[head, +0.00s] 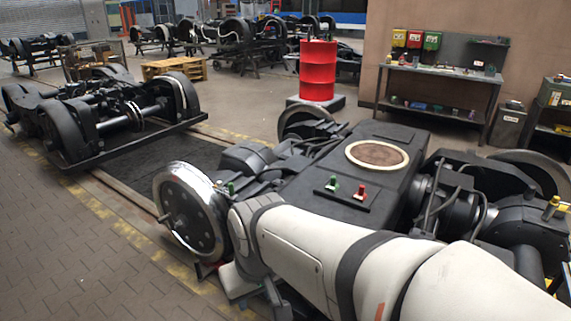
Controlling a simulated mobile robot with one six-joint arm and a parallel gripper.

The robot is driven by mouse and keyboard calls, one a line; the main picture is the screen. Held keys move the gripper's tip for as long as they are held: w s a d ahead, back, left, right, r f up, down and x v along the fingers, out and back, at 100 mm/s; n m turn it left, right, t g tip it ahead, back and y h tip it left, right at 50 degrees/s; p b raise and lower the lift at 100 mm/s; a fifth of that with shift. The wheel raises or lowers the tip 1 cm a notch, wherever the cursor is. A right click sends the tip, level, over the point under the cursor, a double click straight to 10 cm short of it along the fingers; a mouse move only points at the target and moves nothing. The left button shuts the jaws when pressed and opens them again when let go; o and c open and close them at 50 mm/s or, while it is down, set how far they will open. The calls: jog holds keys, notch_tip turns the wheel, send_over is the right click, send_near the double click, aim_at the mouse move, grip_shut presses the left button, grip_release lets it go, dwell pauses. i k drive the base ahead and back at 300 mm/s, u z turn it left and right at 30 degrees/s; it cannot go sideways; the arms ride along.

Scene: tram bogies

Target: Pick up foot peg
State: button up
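I cannot make out with certainty which item is the foot peg. On the dark bogie block a small green peg (332,183) and a small red peg (360,191) stand upright on a plate. Another green peg (231,188) sits near the chrome-rimmed wheel. My white arm reaches from the lower right across the front of the bogie, and its wrist bends down beside that wheel. The end of my arm is low at the bottom of the head view, partly hidden by my own links. Its fingertips cannot be made out, nor whether anything is held.
The near bogie (295,205) fills the right and middle. A second bogie (105,115) stands on the rails at left. A red drum (317,70), a pallet (174,69) and a workbench (440,75) are behind. The brick floor (55,240) at left is clear.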

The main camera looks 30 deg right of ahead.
aim_at(359, 195)
jog(key=z, duration=0.8)
jog(key=i, duration=1.35)
jog(key=z, duration=0.85)
jog(key=k, duration=0.65)
jog(key=z, duration=0.2)
jog(key=i, duration=0.7)
jog(key=u, duration=0.1)
